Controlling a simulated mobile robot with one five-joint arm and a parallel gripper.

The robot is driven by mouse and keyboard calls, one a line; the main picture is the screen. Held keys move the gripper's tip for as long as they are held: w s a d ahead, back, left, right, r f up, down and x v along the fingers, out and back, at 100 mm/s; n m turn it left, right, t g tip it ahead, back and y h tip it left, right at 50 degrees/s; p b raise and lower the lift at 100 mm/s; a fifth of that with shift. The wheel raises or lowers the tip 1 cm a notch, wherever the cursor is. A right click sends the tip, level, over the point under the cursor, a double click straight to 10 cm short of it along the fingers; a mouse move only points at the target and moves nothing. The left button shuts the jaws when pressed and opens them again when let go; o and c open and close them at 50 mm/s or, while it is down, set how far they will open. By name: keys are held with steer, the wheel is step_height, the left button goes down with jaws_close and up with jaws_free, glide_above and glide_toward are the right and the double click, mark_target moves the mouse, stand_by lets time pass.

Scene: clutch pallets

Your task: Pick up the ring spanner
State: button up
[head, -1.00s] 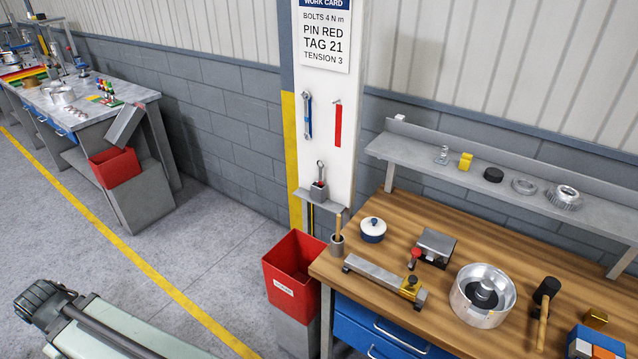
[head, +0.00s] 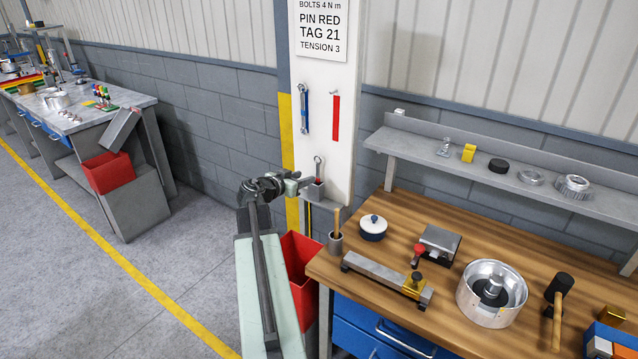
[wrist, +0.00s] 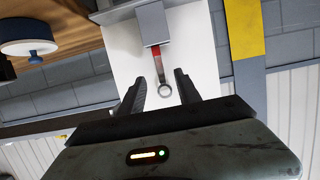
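The ring spanner (head: 318,166) stands upright in a small grey holder (head: 315,190) on the white post, ring end up. In the wrist view the spanner's ring (wrist: 165,90) and its shaft, partly red, show below the holder (wrist: 152,24), upside down. My gripper (head: 304,183) is beside the holder in the head view. In the wrist view my gripper (wrist: 160,76) is open, with the ring appearing between its two dark fingers. I see no finger touching it. The spanner's lower end is hidden in the holder.
A blue spanner (head: 304,108) and a red strip (head: 335,117) hang higher on the post. A red bin (head: 300,262) stands below, partly hidden by my arm. The wooden workbench (head: 440,318) with tools is to the right. Open floor lies left.

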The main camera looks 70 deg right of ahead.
mark_target(318, 173)
steer(key=b+x, duration=0.2)
steer(key=x, duration=0.5)
steer(key=shift+s+d+f, duration=0.1)
steer(key=shift+d+f, duration=0.1)
steer(key=shift+a+r, duration=0.1)
steer(key=shift+c, duration=0.3)
jaws_close()
